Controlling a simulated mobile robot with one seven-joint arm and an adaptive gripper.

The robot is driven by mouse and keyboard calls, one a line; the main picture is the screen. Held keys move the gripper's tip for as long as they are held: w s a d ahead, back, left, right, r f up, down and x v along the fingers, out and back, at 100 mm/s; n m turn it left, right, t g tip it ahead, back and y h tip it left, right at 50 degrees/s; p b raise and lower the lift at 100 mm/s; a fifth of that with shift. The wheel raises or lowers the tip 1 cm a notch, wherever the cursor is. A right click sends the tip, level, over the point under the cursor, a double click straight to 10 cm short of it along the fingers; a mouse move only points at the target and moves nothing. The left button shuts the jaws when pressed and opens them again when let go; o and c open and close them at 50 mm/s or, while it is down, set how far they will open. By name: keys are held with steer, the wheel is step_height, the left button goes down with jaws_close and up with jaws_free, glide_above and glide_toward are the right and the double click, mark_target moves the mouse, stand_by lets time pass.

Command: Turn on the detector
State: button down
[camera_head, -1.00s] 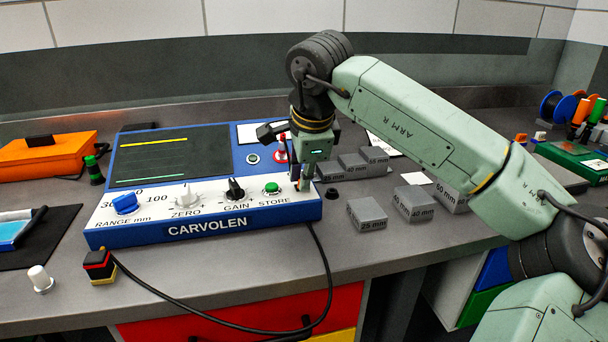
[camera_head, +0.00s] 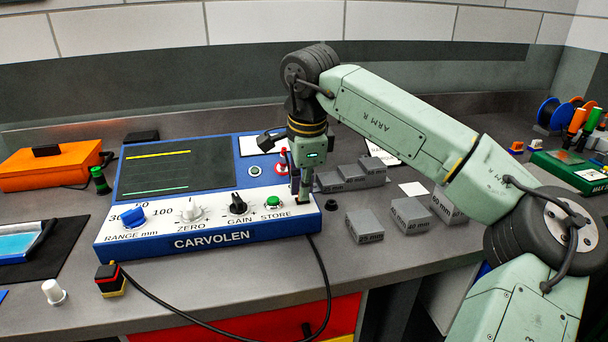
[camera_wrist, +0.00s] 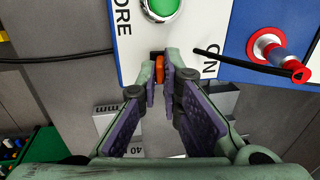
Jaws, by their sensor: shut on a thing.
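The detector (camera_head: 165,230) is a blue box marked CARVOLEN with a white front panel, on the bench left of centre. Its dark screen (camera_head: 175,165) shows a yellow line and a green line. An orange switch (camera_wrist: 159,68) sits by the ON label at the panel's right end. My gripper (camera_head: 299,198) points down at that end. In the wrist view my gripper (camera_wrist: 164,75) is shut on the orange switch, its fingertips on either side. The fingers hide the switch in the head view.
A green STORE button (camera_head: 273,202) is close left of my gripper. A red-collared connector (camera_wrist: 268,50) stands behind it. Grey step blocks (camera_head: 366,224) lie to the right. A black cable (camera_head: 326,285) runs down past the bench edge.

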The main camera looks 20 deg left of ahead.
steer(key=shift+w+a+r+g+h+p, duration=0.3)
steer(key=shift+r+g+h+p, duration=0.3)
steer(key=shift+p, duration=0.45)
steer(key=shift+w+a+f+g, duration=0.1)
steer(key=shift+w+f+g, duration=0.1)
steer(key=shift+f+g, duration=0.25)
steer(key=shift+w+a+f+g+h, duration=0.15)
steer(key=shift+w+g+h, duration=0.15)
steer(key=shift+g+h, duration=0.4)
steer(key=shift+w+a+f+g+h, duration=0.15)
steer(key=shift+w+g+h, duration=0.25)
steer(key=shift+g, duration=0.45)
steer(key=c, duration=1.8)
jaws_free()
steer(key=shift+o, duration=0.2)
steer(key=shift+s, duration=0.15)
